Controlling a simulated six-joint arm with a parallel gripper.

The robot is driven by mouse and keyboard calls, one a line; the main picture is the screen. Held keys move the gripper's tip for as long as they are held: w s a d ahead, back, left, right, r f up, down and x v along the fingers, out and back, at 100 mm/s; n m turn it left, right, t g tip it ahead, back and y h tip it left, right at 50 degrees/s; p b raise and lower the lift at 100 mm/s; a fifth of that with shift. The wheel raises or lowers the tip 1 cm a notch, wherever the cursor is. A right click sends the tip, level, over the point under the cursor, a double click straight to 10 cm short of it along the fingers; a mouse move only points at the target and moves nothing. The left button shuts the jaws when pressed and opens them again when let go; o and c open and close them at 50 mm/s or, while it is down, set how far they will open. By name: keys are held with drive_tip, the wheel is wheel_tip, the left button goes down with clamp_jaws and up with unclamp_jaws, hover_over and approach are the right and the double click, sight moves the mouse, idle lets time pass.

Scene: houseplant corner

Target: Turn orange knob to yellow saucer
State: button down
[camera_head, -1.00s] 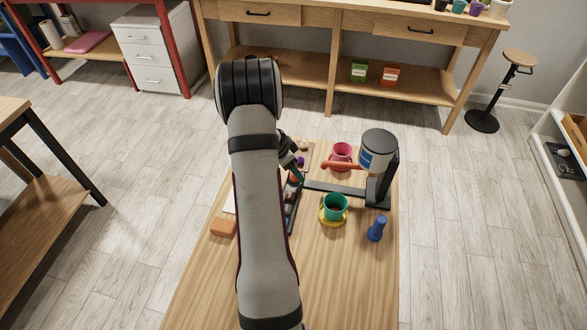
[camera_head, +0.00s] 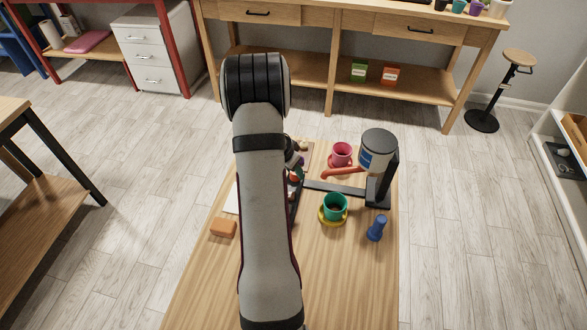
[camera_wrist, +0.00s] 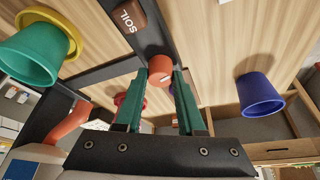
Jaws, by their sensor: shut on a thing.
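The orange knob (camera_wrist: 160,70) sits between my gripper's green fingers (camera_wrist: 158,82) in the wrist view, and they are shut on it. In the head view my arm mostly hides the gripper and knob. The yellow saucer (camera_head: 322,217) holds a green pot (camera_head: 335,206) on the table; both also show upper left in the wrist view, saucer (camera_wrist: 72,42) and pot (camera_wrist: 28,55). The orange spout (camera_head: 342,172) reaches left from the canister (camera_head: 377,147) on its black stand. Its left end points between the red and yellow saucers.
A pink pot (camera_head: 341,153) stands on a red saucer behind the spout. A blue object (camera_head: 376,229) stands at the right, an orange block (camera_head: 223,227) at the left. A purple-blue pot (camera_wrist: 260,95) is right of my fingers. The table's front (camera_head: 340,285) is clear.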

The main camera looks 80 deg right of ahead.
drive_tip(key=n+t, duration=0.1)
drive_tip(key=n, duration=0.2)
drive_tip(key=n+t, duration=0.1)
drive_tip(key=n, duration=0.2)
drive_tip(key=shift+s+h, duration=0.2)
drive_tip(key=shift+h, duration=0.1)
drive_tip(key=shift+n+t, duration=0.3)
drive_tip(key=shift+n, duration=0.1)
drive_tip(key=c, duration=0.5)
unclamp_jaws()
drive_tip(key=shift+a+r, duration=0.1)
drive_tip(key=shift+r, duration=0.05)
drive_tip(key=v, duration=1.5)
drive_tip(key=shift+r, duration=0.25)
